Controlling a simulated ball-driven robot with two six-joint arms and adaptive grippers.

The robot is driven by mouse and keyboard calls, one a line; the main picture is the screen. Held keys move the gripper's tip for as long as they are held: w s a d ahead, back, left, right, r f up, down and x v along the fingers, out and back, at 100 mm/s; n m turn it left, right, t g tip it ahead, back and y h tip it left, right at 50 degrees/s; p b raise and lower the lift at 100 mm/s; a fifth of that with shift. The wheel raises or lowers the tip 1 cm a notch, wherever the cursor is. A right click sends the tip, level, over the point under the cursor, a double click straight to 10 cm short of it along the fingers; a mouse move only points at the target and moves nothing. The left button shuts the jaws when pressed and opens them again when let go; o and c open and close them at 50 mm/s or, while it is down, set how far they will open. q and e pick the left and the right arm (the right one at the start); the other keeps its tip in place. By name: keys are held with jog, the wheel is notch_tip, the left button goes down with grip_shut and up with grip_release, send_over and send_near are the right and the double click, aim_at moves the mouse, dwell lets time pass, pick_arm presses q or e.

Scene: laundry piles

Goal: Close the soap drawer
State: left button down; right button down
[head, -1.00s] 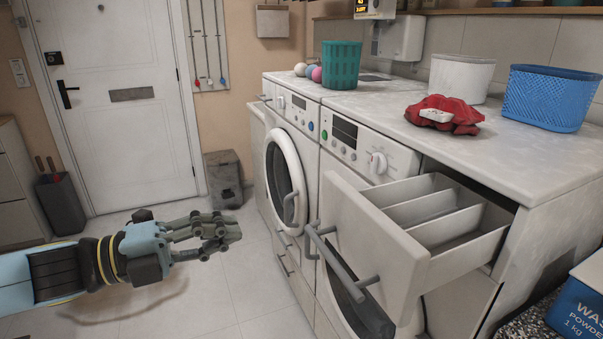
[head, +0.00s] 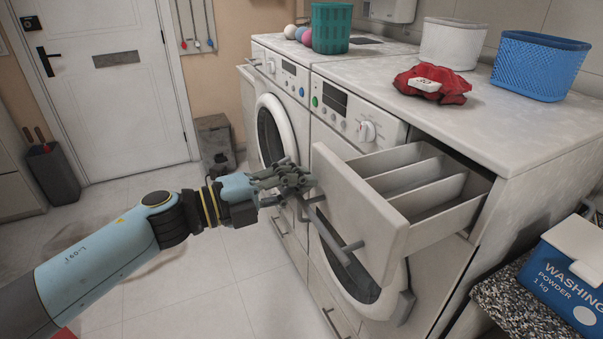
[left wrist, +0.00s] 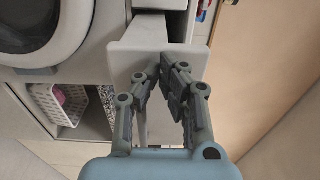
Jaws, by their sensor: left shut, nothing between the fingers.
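The soap drawer (head: 350,205) is pulled well out of the right-hand washing machine (head: 345,125), showing its long inner compartments. A grey bar handle (head: 335,240) is on its pale front panel. My left gripper (head: 300,179) is shut and empty, with its fingertips close to the left end of the drawer front. In the left wrist view the fingers (left wrist: 166,78) overlap the drawer front (left wrist: 127,62); I cannot tell whether they touch it. My right gripper is not in view.
A second washer (head: 275,95) stands to the left. On the countertop are a red cloth (head: 440,74), a blue basket (head: 540,65), a white bin (head: 450,42) and a green basket (head: 331,27). A washing powder box (head: 570,275) is at lower right.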

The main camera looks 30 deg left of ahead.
aim_at(393, 154)
pick_arm(q)
jog(key=shift+w+d, duration=0.2)
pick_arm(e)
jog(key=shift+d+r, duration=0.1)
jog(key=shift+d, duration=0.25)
